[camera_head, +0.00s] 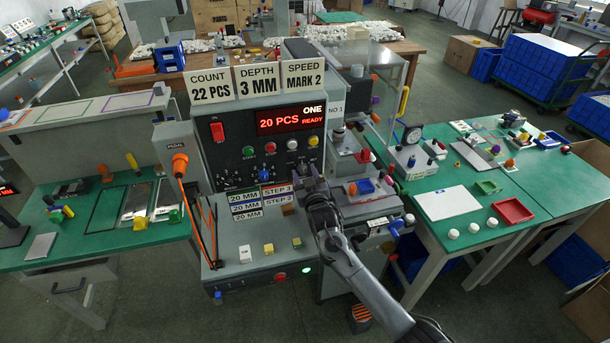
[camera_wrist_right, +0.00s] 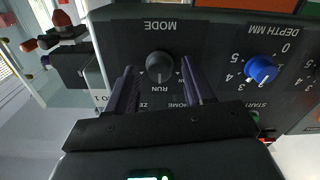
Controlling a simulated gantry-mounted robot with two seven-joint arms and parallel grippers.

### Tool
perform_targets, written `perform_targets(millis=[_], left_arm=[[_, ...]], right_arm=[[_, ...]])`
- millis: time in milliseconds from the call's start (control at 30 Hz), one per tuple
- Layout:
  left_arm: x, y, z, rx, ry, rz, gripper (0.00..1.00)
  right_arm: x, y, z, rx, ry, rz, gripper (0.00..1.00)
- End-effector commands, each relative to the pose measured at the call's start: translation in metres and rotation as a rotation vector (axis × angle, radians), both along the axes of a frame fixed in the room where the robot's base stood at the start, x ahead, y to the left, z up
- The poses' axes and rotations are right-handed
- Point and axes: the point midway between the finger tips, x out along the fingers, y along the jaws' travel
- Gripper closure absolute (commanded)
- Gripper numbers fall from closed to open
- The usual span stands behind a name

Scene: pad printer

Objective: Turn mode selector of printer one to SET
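The mode selector (camera_wrist_right: 160,66) of printer one (camera_head: 226,165) is a round black knob under an upside-down MODE label in the right wrist view. A light mark on the knob is on the side of the RUN label. My right gripper (camera_wrist_right: 158,68) is open, with one dark finger on each side of the knob; I cannot tell whether either touches it. In the head view my right gripper (camera_head: 313,180) is at the right part of the panel and hides the selector. The SET label cannot be made out. My left gripper is not in view.
A blue DEPTH MM knob (camera_wrist_right: 261,70) sits beside the selector. The printer's red display (camera_head: 290,119) reads 20 PCS READY, above several coloured buttons. Green benches (camera_head: 450,235) stand on both sides.

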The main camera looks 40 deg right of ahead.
Motion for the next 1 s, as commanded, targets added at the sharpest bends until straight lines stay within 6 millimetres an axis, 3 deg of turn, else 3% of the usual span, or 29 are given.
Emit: perform_targets(millis=[33, 333, 667, 1000], left_arm=[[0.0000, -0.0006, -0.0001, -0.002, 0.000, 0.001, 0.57], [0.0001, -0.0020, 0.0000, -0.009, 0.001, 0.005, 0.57], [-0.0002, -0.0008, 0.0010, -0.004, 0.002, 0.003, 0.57], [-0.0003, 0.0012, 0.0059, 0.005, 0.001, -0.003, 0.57]], right_arm=[[-0.0001, -0.0001, -0.0001, 0.000, 0.000, 0.000, 0.55], [-0.0003, 0.0001, -0.0001, 0.000, 0.000, 0.000, 1.00], [-0.0004, 0.0002, 0.0001, 0.036, -0.015, -0.001, 1.00], [-0.0003, 0.0002, 0.0004, 0.238, -0.101, -0.001, 1.00]])
